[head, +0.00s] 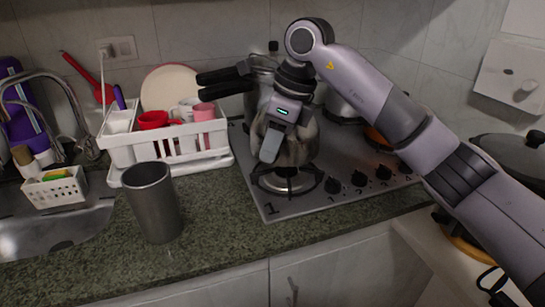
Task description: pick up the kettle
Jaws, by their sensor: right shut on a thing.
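The kettle (303,146) is a rounded metal pot on the stove at the front left burner, partly hidden behind my right gripper. My right gripper (268,150) comes down from above at the kettle's near left side and is shut on the kettle. The exact spot where the fingers grip is hidden. I cannot tell whether the kettle rests on the burner or is slightly raised. My left gripper is not in view.
The steel stove (300,203) has knobs along its front right. Black pan handles (222,84) stick out left behind the kettle. A grey cup (153,203) stands on the counter (215,225). A white dish rack (120,152) holds mugs. The counter between cup and stove is clear.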

